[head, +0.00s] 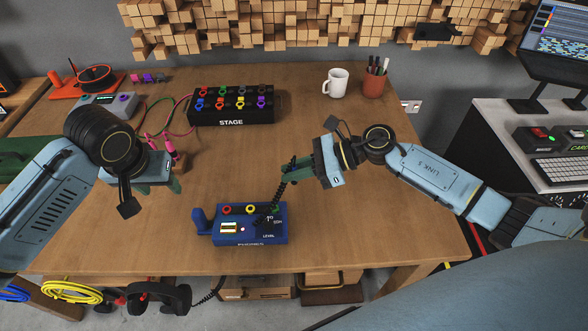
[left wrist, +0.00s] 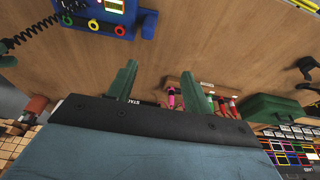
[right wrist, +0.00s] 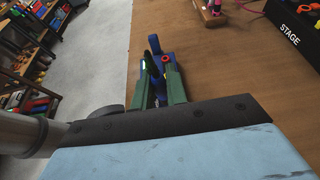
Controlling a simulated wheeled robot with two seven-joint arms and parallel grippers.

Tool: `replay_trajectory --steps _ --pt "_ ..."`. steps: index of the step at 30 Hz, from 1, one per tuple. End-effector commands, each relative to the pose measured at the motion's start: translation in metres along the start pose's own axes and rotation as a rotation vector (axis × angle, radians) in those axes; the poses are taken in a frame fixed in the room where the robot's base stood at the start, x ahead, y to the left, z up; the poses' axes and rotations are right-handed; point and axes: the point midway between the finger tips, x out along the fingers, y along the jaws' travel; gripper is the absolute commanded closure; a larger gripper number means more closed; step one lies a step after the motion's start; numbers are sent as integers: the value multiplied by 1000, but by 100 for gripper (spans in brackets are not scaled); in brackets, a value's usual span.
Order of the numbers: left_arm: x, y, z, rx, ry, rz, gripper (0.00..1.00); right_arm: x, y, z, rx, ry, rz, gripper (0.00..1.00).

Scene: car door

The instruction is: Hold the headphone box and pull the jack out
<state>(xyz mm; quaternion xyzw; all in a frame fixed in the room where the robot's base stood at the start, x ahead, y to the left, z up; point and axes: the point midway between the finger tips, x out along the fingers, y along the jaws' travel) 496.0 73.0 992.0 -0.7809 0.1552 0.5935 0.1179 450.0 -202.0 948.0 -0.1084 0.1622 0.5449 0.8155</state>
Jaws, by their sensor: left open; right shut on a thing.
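The blue headphone box (head: 222,238), marked PHONES, sits near the table's front edge, with red, yellow and green ringed sockets. It shows at the top of the left wrist view (left wrist: 85,8) and beyond the fingers in the right wrist view (right wrist: 154,44). My right gripper (head: 297,168) is above and right of the box, shut on the jack end of a black coiled cord (head: 275,199). The cord runs down over the box; the fingers mostly hide the jack. My left gripper (head: 176,169) is open and empty, up and left of the box, its fingers apart (left wrist: 157,80).
A black STAGE box (head: 231,121) with several coloured sockets stands at the back, with pink and green cables beside it. A white mug (head: 336,84) and a pen cup (head: 374,83) stand back right. Headphones (head: 160,296) hang below the front edge.

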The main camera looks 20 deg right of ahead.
Motion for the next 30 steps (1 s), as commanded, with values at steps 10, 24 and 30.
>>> replay_trajectory --steps 10,24,30 --pt "-23 -9 -3 -1 0 -1 49 -12 0 30 0 0 0 100" --pt "-30 -13 -3 0 0 0 49 -17 0 40 0 0 0 100" --pt "-30 -13 -3 0 0 0 49 -17 0 40 0 0 0 100"
